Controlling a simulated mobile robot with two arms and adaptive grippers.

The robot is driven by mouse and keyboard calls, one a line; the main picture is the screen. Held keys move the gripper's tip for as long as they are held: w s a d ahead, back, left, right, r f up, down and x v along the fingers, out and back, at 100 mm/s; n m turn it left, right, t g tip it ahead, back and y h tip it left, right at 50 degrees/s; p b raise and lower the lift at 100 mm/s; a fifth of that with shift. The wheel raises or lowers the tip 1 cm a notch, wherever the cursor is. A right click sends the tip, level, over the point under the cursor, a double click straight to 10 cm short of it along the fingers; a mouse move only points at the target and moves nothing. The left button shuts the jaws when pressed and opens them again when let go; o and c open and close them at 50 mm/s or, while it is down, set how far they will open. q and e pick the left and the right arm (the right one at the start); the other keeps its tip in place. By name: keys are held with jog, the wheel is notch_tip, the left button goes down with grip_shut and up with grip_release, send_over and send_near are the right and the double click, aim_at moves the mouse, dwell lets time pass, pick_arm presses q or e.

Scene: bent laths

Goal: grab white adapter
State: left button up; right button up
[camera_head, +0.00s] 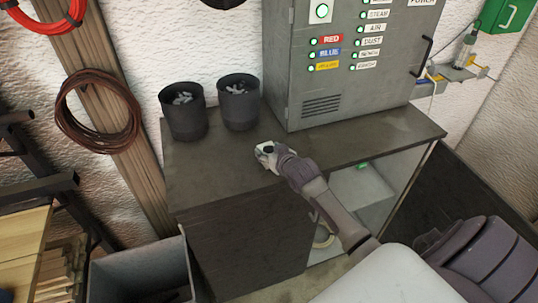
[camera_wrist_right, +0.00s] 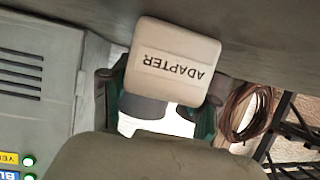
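The white adapter (camera_wrist_right: 172,62) is a pale block with rounded corners and the word ADAPTER, upside down in the right wrist view. It sits at the fingers of my right gripper (camera_wrist_right: 160,112), whose dark green pads flank its lower end; the gripper looks shut on it. In the head view the adapter (camera_head: 264,151) is a small white piece at the tip of my right gripper (camera_head: 272,155), over the grey cabinet top. I cannot tell whether it touches the surface. My left gripper is not in view.
Two black cups (camera_head: 184,112) (camera_head: 239,103) holding small grey pieces stand left of and behind the gripper. A grey control box (camera_head: 347,70) with labelled green lights stands behind. The cabinet top (camera_head: 215,173) is bare at the front left. A grey bin (camera_head: 140,268) stands below at left.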

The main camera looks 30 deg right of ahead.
jog(key=c, duration=0.5)
jog(key=shift+c, duration=0.3)
jog(key=shift+r, duration=0.15)
